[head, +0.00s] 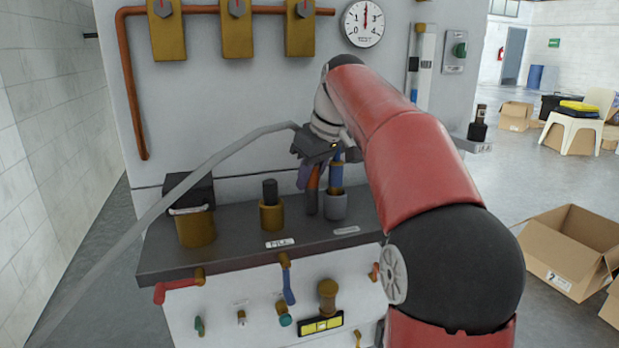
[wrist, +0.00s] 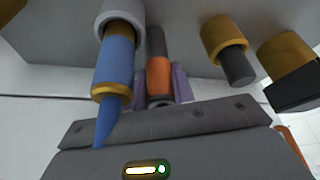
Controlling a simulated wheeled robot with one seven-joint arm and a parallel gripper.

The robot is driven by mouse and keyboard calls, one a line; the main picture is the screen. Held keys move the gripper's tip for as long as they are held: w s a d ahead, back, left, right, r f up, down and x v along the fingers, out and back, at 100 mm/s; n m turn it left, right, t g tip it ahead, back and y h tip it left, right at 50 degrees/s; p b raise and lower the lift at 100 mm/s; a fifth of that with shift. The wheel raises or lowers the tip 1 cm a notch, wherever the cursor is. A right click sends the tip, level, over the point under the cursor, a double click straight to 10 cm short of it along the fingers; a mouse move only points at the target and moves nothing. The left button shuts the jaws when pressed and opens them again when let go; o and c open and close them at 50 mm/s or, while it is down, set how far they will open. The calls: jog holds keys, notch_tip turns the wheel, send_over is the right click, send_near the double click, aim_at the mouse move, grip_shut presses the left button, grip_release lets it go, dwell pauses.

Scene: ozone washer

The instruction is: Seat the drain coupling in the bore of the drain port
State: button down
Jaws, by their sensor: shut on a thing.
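My gripper (wrist: 160,88) has purple fingers and is shut on an orange cylinder with a dark grey lower part, which looks like the drain coupling (wrist: 158,72). In the head view the coupling (head: 312,193) hangs upright, its lower end close to the deck; I cannot tell whether it touches. Just right of it there stands a grey collar (head: 335,207), possibly the drain port, with a blue cylinder with brass bands (head: 336,174) in it. The collar also shows in the wrist view (wrist: 121,15), beside the coupling. No open bore shows.
A brass socket with a dark plug (head: 271,213) stands left of the coupling, behind the FILL label. A brass post under a dark box (head: 196,228) is farther left. A grey hose (head: 190,180) runs from near my gripper. Pipes and valves line the front panel.

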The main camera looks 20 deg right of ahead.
jog(key=shift+f, duration=0.15)
jog(key=c, duration=1.2)
grip_release()
jog(key=shift+o, duration=0.2)
jog(key=p+v, duration=0.3)
jog(key=v, duration=0.9)
jog(key=s+a+f+m+h, duration=0.1)
jog(key=s+a+f+m, duration=0.1)
jog(key=s+f, duration=0.6)
jog(key=s+a+f+m+t+h, duration=0.1)
jog(key=s+a+f+m, duration=0.1)
jog(key=s+a+f, duration=0.3)
jog(key=s+f, duration=0.3)
jog(key=s, duration=0.1)
jog(key=shift+o, duration=0.4)
jog(key=s+f+m, duration=0.1)
jog(key=s+f, duration=0.6)
jog(key=f, duration=0.3)
jog(key=shift+a+f+t, duration=0.15)
jog(key=shift+f+t, duration=0.05)
jog(key=shift+t, duration=0.1)
jog(key=shift+s, duration=0.15)
